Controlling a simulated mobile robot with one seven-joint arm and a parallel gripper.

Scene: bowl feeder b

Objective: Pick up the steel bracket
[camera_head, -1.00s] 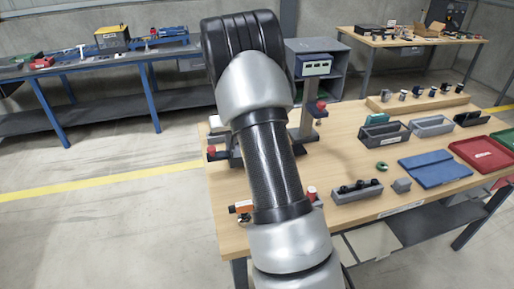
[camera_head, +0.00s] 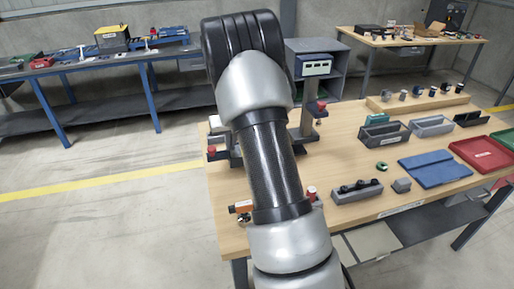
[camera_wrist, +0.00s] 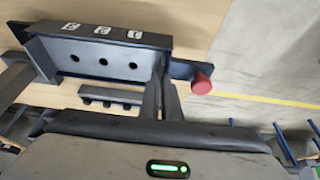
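My gripper (camera_wrist: 162,92) shows in the wrist view. Its two dark fingers are close together at the centre, and I make out nothing held between them. They are beside the right end of a dark grey fixture (camera_wrist: 85,58) with several round holes and white labels. I cannot tell for certain which piece is the steel bracket. In the head view my arm hides the gripper and part of the fixture.
A red knob (camera_wrist: 202,80) sticks out right of the fingers. On the wooden table (camera_head: 345,155) are a grey block with black knobs (camera_head: 357,192), a small grey block (camera_head: 401,185), a green ring (camera_head: 382,167), a blue mat (camera_head: 435,169), grey bins (camera_head: 432,127) and a red tray (camera_head: 483,154).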

